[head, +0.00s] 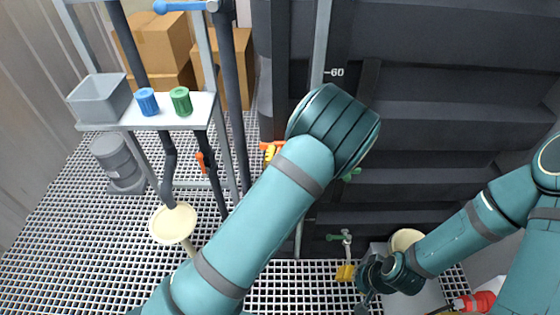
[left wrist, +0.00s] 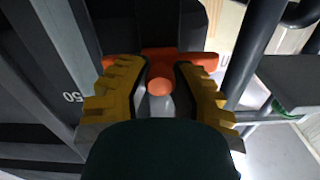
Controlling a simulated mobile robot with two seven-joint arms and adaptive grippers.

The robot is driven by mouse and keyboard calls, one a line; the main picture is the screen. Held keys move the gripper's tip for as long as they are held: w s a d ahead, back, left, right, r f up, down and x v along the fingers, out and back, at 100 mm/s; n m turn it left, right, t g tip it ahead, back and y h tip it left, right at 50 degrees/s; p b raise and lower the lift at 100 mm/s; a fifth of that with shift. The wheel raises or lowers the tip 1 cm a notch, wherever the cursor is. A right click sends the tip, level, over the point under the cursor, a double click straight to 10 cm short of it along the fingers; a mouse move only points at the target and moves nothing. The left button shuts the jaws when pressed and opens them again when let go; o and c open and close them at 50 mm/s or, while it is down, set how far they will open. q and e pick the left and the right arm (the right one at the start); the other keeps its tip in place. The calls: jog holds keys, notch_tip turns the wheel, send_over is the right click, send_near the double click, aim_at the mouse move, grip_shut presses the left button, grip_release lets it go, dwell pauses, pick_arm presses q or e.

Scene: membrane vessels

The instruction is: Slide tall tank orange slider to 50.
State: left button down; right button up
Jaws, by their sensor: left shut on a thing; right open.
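The tall tank (head: 440,100) is dark grey and ribbed, with a pale vertical rail and a "60" mark in the head view. The orange slider (head: 268,144) shows at the tank's left edge, below the level of that mark. My left gripper (head: 270,153) is at the slider, mostly hidden behind my own arm. In the left wrist view its yellow fingers are shut on the slider's round orange knob (left wrist: 160,84). My right gripper (head: 347,274) is open, low down in front of the tank.
A green-handled valve (head: 340,237) stands just above my right gripper. On the left, a shelf (head: 150,122) holds a grey bin (head: 100,98), a blue cap (head: 147,101) and a green cap (head: 181,101). Dark posts stand between shelf and tank. Cardboard boxes (head: 160,45) are behind.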

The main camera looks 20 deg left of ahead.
aim_at(280, 128)
pick_arm(q)
notch_tip(280, 128, up, 6)
jog(key=shift+r+p, duration=0.1)
jog(key=shift+p, duration=1)
jog(key=c, duration=0.7)
grip_release()
jog(key=shift+c, duration=0.2)
jog(key=v, duration=0.7)
jog(key=shift+s, duration=0.25)
jog(key=shift+d, duration=0.1)
